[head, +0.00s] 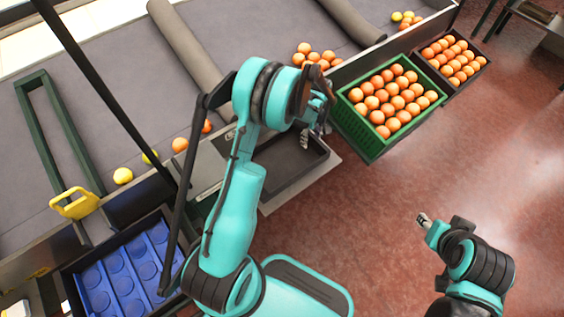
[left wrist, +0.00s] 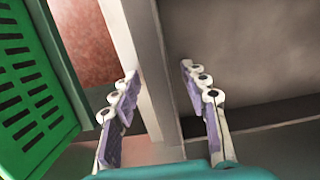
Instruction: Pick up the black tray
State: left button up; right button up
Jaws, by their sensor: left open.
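The black tray (head: 296,172) sits on a ledge beside the conveyor, left of the green crate, partly hidden by my left arm. It looks empty where it shows. My left gripper (head: 312,132) is over the tray's right end. In the left wrist view the left gripper (left wrist: 160,72) is open, its fingers on either side of a pale grey rim, with the tray's dark interior (left wrist: 245,55) to the right. I cannot tell whether the fingers touch the rim. My right gripper (head: 425,220) is over the floor at the lower right, away from the tray; its jaws are too small to read.
The green crate (head: 371,151) of oranges stands close right of the tray; its slotted side (left wrist: 35,95) is near my left fingers. A darker crate (head: 480,73) of oranges stands beyond. A blue-lined crate (head: 72,290) is at lower left. The red floor (head: 390,190) is clear.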

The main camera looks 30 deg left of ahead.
pick_arm(q)
grip_shut()
